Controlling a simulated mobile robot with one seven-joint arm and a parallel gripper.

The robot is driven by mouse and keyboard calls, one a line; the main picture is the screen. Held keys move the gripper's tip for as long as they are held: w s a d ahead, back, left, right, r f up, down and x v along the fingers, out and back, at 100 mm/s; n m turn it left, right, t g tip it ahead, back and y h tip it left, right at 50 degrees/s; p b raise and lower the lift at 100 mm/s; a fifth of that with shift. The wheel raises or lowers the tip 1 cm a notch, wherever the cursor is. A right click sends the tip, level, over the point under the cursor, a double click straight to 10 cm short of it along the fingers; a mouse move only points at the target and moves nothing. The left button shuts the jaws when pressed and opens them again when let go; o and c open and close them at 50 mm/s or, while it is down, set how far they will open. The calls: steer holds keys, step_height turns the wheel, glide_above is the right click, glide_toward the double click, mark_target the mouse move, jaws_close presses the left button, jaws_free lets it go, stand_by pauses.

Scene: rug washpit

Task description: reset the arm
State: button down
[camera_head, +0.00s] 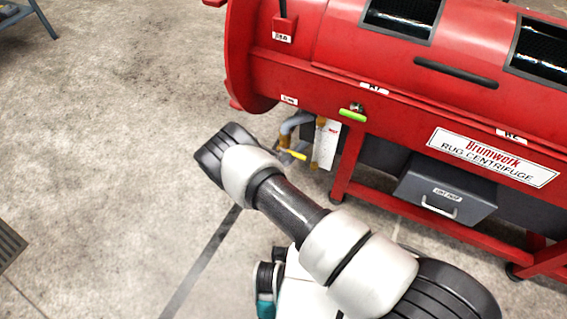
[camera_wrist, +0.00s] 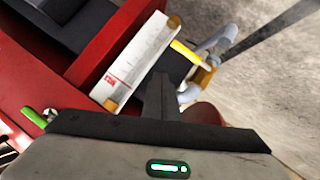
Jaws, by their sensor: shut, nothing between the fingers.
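My arm reaches across the lower middle of the head view, white and black, in front of the red rug centrifuge (camera_head: 330,60). My gripper (camera_wrist: 160,80) shows in the wrist view as a dark narrow finger shape with its fingers together and nothing between them. In the head view the gripper is hidden behind my arm. Beyond the fingers in the wrist view are a white labelled box (camera_wrist: 133,65) and a yellow handle (camera_wrist: 186,50) by a grey pipe (camera_wrist: 222,40). I cannot tell how far the fingertips are from them.
A green handle (camera_head: 352,115) sticks out from the centrifuge's front. A grey lint drawer (camera_head: 440,190) hangs below its sign, between red legs. Open concrete floor (camera_head: 110,110) lies to the left. A blue-grey stand (camera_head: 40,15) is at the far left, a floor grate (camera_head: 8,245) at the left edge.

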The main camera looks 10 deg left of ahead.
stand_by(0.6)
steer(key=w+d+r+m+g, duration=0.1)
steer(key=d+r, duration=0.2)
steer(key=r, duration=0.4)
steer(key=w+d+r+g+h, duration=0.1)
steer(key=d+r+g, duration=0.1)
steer(key=r, duration=0.5)
steer(key=w+d+r+m+g, duration=0.1)
steer(key=d+r, duration=0.2)
steer(key=r, duration=0.4)
steer(key=s+d+r+g+y, duration=0.1)
steer(key=s+d+r, duration=0.2)
steer(key=d+r, duration=0.35)
steer(key=s+d+r+g+y, duration=0.1)
steer(key=s+d+r+g, duration=0.15)
steer(key=r, duration=0.65)
steer(key=s+d+r+y, duration=0.3)
steer(key=s+d+r, duration=0.3)
steer(key=s+r, duration=0.6)
steer(key=s+d+r+n+t+y, duration=0.1)
steer(key=s+r+n+t+y, duration=0.25)
steer(key=s, duration=1.25)
step_height(320, 180, up, 28)
steer(key=p, duration=2.8)
steer(key=shift+w+m, duration=0.4)
steer(key=shift+m, duration=0.05)
steer(key=shift+d+h, duration=0.1)
steer(key=shift+h, duration=0.15)
